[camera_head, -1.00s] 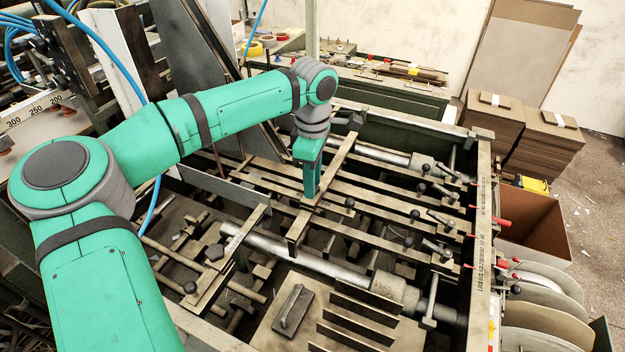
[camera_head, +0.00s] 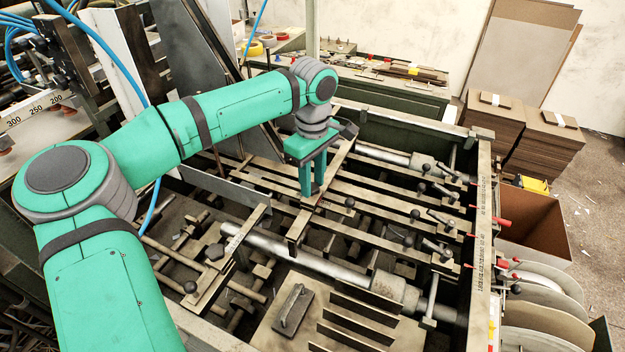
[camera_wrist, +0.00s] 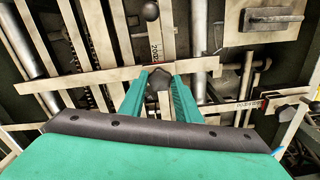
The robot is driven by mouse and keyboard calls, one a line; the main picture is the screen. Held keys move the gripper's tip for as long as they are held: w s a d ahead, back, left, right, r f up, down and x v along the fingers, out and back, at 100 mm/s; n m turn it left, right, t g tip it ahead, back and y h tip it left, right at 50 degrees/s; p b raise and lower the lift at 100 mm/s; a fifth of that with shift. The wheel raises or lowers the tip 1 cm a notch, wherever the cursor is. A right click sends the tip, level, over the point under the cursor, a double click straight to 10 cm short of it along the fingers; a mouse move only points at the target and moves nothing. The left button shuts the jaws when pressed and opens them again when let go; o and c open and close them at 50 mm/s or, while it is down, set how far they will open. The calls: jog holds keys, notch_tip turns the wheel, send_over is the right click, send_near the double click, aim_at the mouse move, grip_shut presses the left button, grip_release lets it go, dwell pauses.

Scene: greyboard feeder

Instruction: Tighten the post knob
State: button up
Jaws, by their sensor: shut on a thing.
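The post knob (camera_wrist: 159,80) is a dark, faceted knob between my fingertips in the wrist view. My gripper (camera_head: 312,192) points down over the flat bars of the feeder, with its two green fingers shut on the knob. The gripper also shows in the wrist view (camera_wrist: 160,88), one finger on each side of the knob. In the head view the fingers hide the knob, and its post cannot be made out.
Another dark round knob (camera_head: 349,202) stands close to the right of my fingers. Several flat bars and clamp levers (camera_head: 447,253) fill the frame around it. A dark block with a handle (camera_head: 294,308) lies on a plate at the front.

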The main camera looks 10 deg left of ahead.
aim_at(313, 187)
jog(key=o, duration=1.1)
notch_tip(313, 187, up, 11)
jog(key=shift+f, duration=0.1)
dwell(0.3)
